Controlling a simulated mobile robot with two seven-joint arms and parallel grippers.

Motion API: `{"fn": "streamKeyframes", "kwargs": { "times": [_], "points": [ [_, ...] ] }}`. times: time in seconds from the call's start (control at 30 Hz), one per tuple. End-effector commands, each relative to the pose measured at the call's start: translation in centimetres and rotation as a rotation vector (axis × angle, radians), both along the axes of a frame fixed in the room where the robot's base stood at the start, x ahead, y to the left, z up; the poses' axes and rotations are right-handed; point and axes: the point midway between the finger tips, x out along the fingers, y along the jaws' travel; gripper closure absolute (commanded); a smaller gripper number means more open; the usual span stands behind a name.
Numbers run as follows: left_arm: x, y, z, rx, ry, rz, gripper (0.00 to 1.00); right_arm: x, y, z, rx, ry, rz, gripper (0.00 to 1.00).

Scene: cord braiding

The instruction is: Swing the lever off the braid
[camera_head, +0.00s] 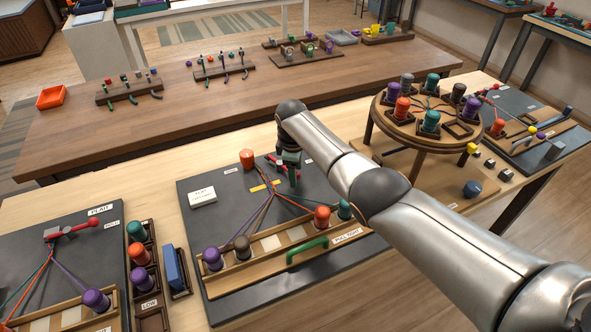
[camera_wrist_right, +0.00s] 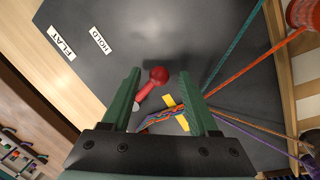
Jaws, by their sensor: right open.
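The red lever with a round knob (camera_wrist_right: 158,75) lies between my right gripper's fingers in the wrist view, with its pale end close to the braid. In the head view the lever (camera_head: 271,159) is partly hidden by my gripper. The braid (camera_wrist_right: 160,117) of several coloured cords lies just beside the lever, over a yellow mark (camera_wrist_right: 183,122); whether the lever touches it I cannot tell. My right gripper (camera_head: 291,180) points down over the dark board (camera_head: 235,215). Its green fingers (camera_wrist_right: 158,82) are open, one on each side of the knob, with nothing gripped. My left gripper is not in view.
A wooden rail with several spools and a green handle (camera_head: 307,250) runs along the board's front. A white card (camera_head: 202,196) lies at left. A round braiding stand (camera_head: 385,125) is at right, beside my arm.

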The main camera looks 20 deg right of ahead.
Motion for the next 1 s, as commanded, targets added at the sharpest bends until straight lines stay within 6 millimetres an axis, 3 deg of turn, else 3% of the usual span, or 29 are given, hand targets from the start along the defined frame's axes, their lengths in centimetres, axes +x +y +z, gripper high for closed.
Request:
{"fn": "streamKeyframes", "kwargs": {
  "times": [0.27, 0.47, 0.8, 1.0],
  "points": [
    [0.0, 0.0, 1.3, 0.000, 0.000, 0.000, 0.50, -0.2, 0.1, 2.0, 0.000, -0.001, 0.000, 0.40],
    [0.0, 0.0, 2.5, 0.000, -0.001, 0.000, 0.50, -0.8, 0.5, 5.3, 0.000, -0.003, 0.001, 0.40],
    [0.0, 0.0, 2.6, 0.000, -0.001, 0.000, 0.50, -1.8, 1.1, 11.0, -0.001, -0.003, -0.001, 0.40],
    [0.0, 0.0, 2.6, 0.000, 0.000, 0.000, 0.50, -2.0, 1.2, 12.2, 0.000, 0.000, -0.001, 0.40]
  ]
}}
